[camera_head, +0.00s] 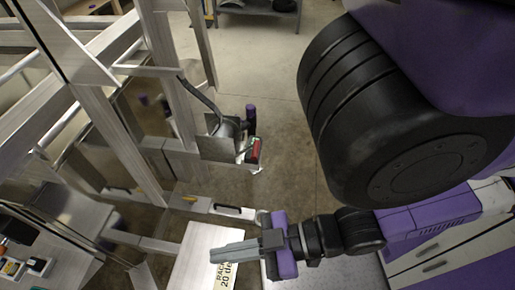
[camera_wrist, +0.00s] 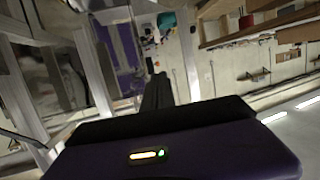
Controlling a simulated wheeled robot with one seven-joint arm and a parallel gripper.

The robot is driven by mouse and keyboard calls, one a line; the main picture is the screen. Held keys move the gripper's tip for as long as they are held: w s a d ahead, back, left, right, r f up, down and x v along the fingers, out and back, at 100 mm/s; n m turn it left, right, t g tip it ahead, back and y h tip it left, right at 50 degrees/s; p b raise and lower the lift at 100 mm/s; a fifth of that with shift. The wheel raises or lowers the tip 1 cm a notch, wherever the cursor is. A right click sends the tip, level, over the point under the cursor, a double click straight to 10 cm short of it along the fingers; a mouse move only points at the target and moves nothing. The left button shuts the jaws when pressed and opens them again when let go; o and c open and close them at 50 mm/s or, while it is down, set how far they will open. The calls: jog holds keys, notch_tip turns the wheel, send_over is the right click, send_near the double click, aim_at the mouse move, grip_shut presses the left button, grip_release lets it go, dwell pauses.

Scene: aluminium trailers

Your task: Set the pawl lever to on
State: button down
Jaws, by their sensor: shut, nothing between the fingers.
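In the head view a grey metal winch-like unit (camera_head: 219,147) is mounted on an upright aluminium post. A long dark crank-like bar (camera_head: 200,97) runs up and left from it. A red part (camera_head: 254,151) and a dark purple cylinder (camera_head: 250,115) show at its right side. I cannot clearly tell which small part is the pawl lever. My gripper (camera_head: 214,255) is shut and empty, pointing left, lower in the picture than the unit and apart from it. In the wrist view my gripper's dark fingers (camera_wrist: 157,80) show; the unit is not recognisable there.
A pale panel with printed text (camera_head: 224,276) lies below my gripper in the picture. Aluminium trailer frames (camera_head: 100,115) fill the left side. A bench with small items (camera_head: 35,262) is at lower left. Open concrete floor (camera_head: 262,65) lies beyond the unit.

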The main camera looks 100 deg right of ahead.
dwell(0.3)
jog(key=c, duration=1.6)
grip_release()
jog(key=shift+d, duration=0.15)
jog(key=shift+o, duration=1.4)
jog(key=w+d+m+h, duration=0.1)
jog(key=w+d+h, duration=0.1)
jog(key=h, duration=0.1)
jog(key=shift+w+d+f+m+b, duration=0.1)
jog(key=shift+w+d+m+b, duration=0.2)
jog(key=shift+w+d, duration=0.1)
jog(key=n+g+h+b, duration=0.1)
jog(key=n+g+h, duration=0.9)
jog(key=g+h, duration=0.3)
send_near(256, 148)
jog(key=shift+w+d+f+g+y, duration=0.2)
jog(key=shift+d+g+y, duration=0.1)
jog(key=shift+d, duration=0.3)
jog(key=shift+w+d+f+g+y, duration=0.1)
jog(key=shift+w+d+g+y, duration=0.15)
jog(key=shift+d, duration=0.3)
jog(key=shift+p+x, duration=0.8)
jog(key=shift+x, duration=3.05)
